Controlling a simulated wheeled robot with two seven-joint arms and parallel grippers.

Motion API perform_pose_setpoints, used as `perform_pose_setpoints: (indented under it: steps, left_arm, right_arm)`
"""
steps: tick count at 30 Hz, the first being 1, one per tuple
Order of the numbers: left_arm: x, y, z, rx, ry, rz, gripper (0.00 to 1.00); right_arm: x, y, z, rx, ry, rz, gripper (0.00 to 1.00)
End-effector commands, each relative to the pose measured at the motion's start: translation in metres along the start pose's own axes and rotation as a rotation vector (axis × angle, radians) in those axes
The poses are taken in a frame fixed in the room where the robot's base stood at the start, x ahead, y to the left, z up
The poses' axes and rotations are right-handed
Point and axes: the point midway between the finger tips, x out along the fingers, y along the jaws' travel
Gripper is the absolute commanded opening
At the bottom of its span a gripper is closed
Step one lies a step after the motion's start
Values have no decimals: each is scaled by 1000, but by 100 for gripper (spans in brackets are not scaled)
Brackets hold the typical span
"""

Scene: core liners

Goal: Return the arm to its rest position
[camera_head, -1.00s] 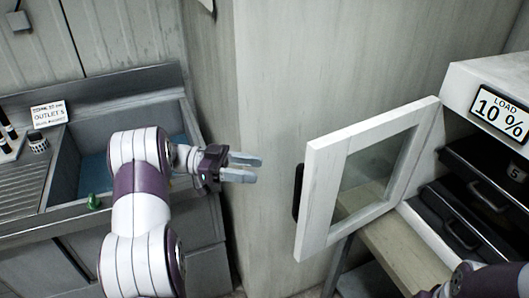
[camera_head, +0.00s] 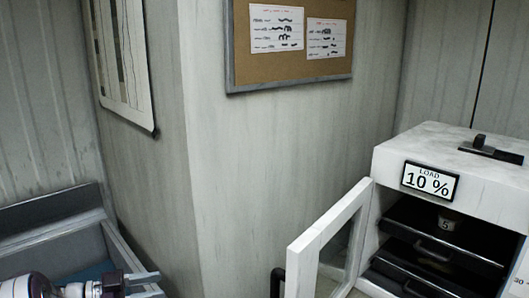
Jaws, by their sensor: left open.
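My left gripper (camera_head: 148,286) shows at the bottom left of the head view, with its two fingers apart and nothing between them. Part of my white left arm (camera_head: 32,286) shows behind it, cut off by the bottom edge. My right gripper is not in view.
A cork board (camera_head: 290,70) hangs on the wall.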

Motion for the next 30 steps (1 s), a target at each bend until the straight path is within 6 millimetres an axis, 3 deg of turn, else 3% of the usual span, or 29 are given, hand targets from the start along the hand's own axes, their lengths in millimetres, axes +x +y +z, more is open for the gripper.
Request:
perform_pose_setpoints:
  steps: [4, 9, 11, 13, 14, 16, 18, 21, 24, 27, 30]
  left_arm:
    - [-4, -35, 25, 11, -103, -236, 46]
    - [-24, -74, 57, -33, -313, -571, 46]
    - [-36, -79, 70, -83, -419, -693, 46]
    - [-52, -72, 87, -176, -575, -829, 46]
    - [-59, -63, 94, -233, -654, -883, 46]
    - [-72, -14, 109, -423, -873, -974, 46]
    - [-74, 57, 112, -642, -1068, -985, 46]
    - [-63, 149, 100, -885, -1232, -921, 46]
    - [-47, 217, 81, -1037, -1301, -846, 46]
    - [-26, 249, 59, -1035, -1276, -800, 46]
    - [-12, 248, 47, -961, -1253, -770, 46]
  right_arm:
    - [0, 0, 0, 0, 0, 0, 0]
    - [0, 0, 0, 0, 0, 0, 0]
    - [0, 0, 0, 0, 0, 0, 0]
    - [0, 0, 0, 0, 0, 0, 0]
    - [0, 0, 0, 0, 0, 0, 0]
    - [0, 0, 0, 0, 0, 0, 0]
    - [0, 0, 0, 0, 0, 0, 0]
    - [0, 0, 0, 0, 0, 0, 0]
    - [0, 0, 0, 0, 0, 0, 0]
    - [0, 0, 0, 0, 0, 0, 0]
    - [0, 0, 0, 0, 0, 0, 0]
